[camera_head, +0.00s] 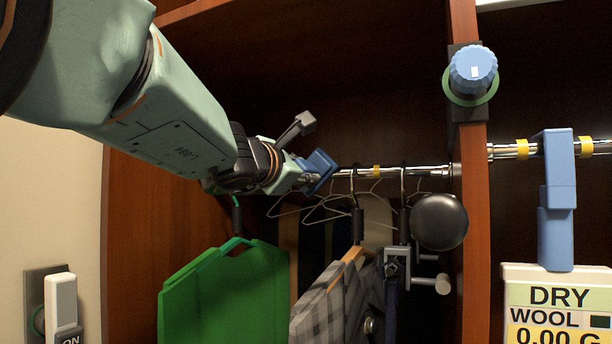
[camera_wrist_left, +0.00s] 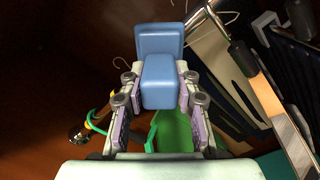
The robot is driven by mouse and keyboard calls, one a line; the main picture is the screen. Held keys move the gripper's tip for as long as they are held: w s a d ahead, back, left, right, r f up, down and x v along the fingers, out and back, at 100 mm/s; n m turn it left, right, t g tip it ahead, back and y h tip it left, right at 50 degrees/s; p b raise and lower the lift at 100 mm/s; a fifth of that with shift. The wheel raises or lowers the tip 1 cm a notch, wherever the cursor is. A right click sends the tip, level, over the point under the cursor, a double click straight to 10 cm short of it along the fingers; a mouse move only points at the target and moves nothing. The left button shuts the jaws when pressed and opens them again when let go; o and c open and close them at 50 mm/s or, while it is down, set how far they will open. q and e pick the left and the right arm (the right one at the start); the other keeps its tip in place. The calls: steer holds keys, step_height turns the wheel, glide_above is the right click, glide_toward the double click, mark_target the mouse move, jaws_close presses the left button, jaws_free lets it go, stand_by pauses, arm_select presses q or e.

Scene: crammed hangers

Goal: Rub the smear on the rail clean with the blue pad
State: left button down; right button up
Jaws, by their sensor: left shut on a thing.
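My left gripper (camera_head: 303,177) reaches in from the left and is shut on the blue pad (camera_head: 321,163). In the left wrist view the pad (camera_wrist_left: 158,42) shows beyond its blue grip block, which sits between the two fingers (camera_wrist_left: 158,88). The pad is at the left end of the visible chrome rail (camera_head: 432,170); I cannot tell if it touches it. I cannot make out a smear on the rail; the part behind the pad and gripper is hidden. My right gripper is not in view.
Wire hangers hang from the rail, with a green garment (camera_head: 225,295) and a grey checked garment (camera_head: 325,305) below. A black round knob (camera_head: 439,222) stands before the wooden divider (camera_head: 474,200). Right of it, a blue clamp (camera_head: 556,190) holds a dry wool sign (camera_head: 556,298).

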arm_select(q)
steer(key=shift+a, duration=0.1)
steer(key=w+a, duration=0.3)
steer(key=a, duration=0.4)
steer(key=shift+b, duration=0.35)
stand_by(0.4)
steer(key=a, duration=0.1)
steer(key=w+a, duration=0.1)
steer(key=a, duration=0.1)
steer(key=shift+w, duration=0.1)
